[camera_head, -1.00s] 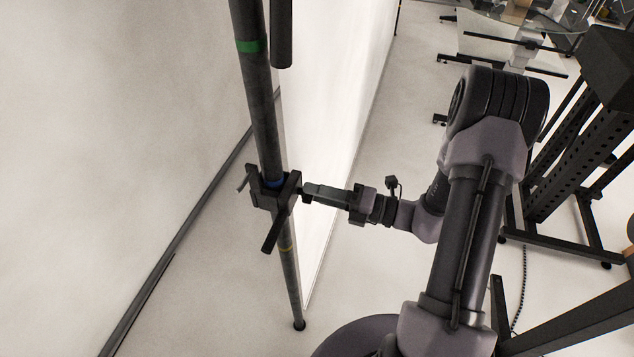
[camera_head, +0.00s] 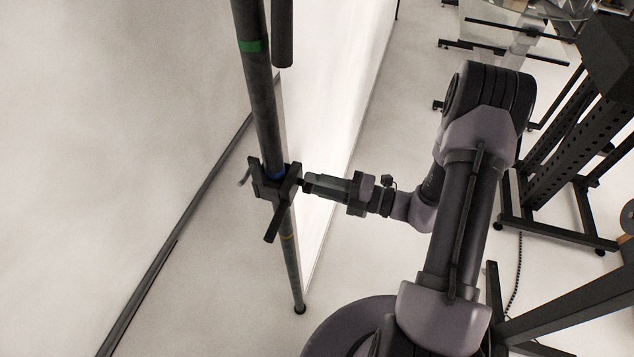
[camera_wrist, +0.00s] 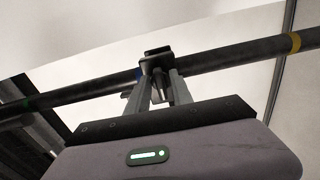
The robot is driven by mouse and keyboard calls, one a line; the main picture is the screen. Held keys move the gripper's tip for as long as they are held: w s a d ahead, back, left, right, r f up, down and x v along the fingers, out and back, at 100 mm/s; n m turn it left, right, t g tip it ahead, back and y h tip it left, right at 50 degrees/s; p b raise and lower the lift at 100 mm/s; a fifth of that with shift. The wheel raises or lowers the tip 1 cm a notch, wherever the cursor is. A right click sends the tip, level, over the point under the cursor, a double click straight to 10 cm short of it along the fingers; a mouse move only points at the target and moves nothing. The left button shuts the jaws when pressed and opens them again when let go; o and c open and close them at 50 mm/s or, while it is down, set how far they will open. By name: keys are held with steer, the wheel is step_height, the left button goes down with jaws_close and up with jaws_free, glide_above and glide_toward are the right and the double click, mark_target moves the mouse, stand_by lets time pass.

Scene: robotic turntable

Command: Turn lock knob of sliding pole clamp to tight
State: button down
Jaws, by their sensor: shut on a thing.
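My gripper (camera_head: 306,184) reaches in from the right and meets the clamp's right side. In the wrist view, my two fingers (camera_wrist: 158,92) close on a small dark part between them at the clamp (camera_wrist: 157,56). That part looks like the lock knob, mostly hidden by the fingers.
A green band (camera_head: 251,46) marks the pole above the clamp and a yellow band (camera_head: 286,237) below. A second dark tube (camera_head: 282,35) hangs beside the pole top. A pale wall stands behind.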

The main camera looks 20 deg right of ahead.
steer(key=c, duration=1.5)
jaws_free()
steer(key=shift+o, duration=0.2)
steer(key=b+v, duration=0.1)
steer(key=v, duration=1.6)
steer(key=shift+s+d, duration=0.15)
steer(key=shift+s, duration=0.05)
